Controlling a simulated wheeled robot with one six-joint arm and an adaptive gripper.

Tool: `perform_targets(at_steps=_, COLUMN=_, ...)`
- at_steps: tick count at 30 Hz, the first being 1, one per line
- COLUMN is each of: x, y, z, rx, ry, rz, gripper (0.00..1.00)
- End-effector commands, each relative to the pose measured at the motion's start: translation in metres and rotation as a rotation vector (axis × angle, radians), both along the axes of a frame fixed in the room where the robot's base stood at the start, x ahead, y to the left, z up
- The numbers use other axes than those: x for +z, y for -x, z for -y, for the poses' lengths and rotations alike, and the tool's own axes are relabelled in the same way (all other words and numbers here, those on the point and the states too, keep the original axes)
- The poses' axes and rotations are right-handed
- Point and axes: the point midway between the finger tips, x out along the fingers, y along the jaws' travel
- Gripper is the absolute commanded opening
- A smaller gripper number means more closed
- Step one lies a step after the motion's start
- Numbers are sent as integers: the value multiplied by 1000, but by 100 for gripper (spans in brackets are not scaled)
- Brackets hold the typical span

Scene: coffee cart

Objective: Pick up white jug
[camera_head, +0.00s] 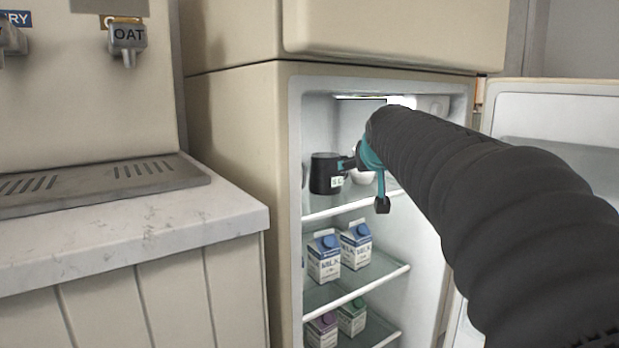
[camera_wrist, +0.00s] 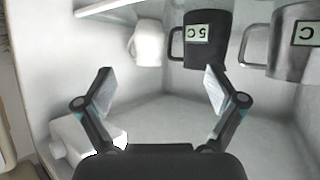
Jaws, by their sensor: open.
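The white jug (camera_head: 363,177) stands on the fridge's top shelf, partly hidden behind my gripper in the head view. It also shows in the wrist view (camera_wrist: 148,46), beyond my fingertips and slightly left of the middle of the gap. My gripper (camera_wrist: 158,76) is open and empty, inside the upper fridge compartment. In the head view my gripper (camera_head: 368,165) is partly hidden by my arm. A black jug (camera_head: 325,174) with a label stands left of the white jug in the head view; in the wrist view the black jug (camera_wrist: 208,55) is right of it.
A grey metallic jug (camera_wrist: 292,60) is at the wrist view's right. Milk cartons (camera_head: 323,262) stand on the lower shelves. The top shelf's edge (camera_head: 345,208), the fridge side wall (camera_head: 294,150) and the open door (camera_head: 560,115) bound the space. A counter (camera_head: 130,225) is at left.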

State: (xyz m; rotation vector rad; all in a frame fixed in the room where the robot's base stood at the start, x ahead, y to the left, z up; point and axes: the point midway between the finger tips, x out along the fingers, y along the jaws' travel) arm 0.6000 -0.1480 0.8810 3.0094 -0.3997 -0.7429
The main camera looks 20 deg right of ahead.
Motion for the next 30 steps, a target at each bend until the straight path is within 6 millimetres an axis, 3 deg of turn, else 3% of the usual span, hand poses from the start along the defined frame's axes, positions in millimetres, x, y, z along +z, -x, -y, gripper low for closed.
perform_targets(at_steps=3, x=11, y=-23, z=19, rx=-19, ry=21, rz=49, gripper=94)
perform_targets(at_steps=9, x=21, y=-43, z=30, rx=-26, ry=33, rz=77, gripper=94)
perform_targets(at_steps=24, x=21, y=-119, z=53, rx=-24, ry=31, rz=75, gripper=94)
perform_targets(at_steps=30, x=21, y=-135, z=59, rx=-25, ry=32, rz=76, gripper=94)
